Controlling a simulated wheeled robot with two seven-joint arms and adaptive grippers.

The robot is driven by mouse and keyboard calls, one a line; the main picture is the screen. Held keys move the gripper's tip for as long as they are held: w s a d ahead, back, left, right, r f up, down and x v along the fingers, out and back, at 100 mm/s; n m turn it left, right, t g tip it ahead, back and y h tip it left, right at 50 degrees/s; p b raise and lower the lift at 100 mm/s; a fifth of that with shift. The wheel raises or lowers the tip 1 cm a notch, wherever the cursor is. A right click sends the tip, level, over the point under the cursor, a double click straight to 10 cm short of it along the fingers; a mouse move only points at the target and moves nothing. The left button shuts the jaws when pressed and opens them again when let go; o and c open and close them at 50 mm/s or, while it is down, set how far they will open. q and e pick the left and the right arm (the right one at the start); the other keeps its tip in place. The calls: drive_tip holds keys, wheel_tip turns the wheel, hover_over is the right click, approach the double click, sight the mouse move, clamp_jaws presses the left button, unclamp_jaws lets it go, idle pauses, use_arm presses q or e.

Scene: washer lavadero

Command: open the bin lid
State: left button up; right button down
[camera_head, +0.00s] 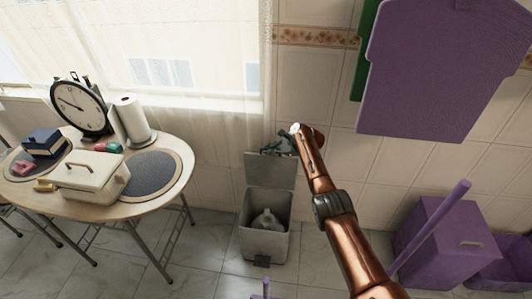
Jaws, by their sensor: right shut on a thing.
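The bin (264,243) is a grey box on the tiled floor against the wall, with a foot pedal at its front. Its lid (268,171) stands raised, about upright, at the back of the bin. The bin's mouth is open, and a pale bag or bottle-like thing (266,221) shows inside. My right arm comes in from the lower right. My right gripper (279,146) is at the top edge of the lid, shut on it; the arm partly hides the fingers. My left gripper is out of view.
A round table (183,172) with a clock (80,104), paper roll (131,118) and bread-box-like container (90,176) stands left. A purple box (440,245) and purple pole (432,226) are at right. Floor is clear between table and bin.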

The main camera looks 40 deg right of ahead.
drive_tip(key=shift+d, duration=0.1)
idle(0.3)
drive_tip(key=c, duration=2.4)
unclamp_jaws()
drive_tip(key=v, duration=1.2)
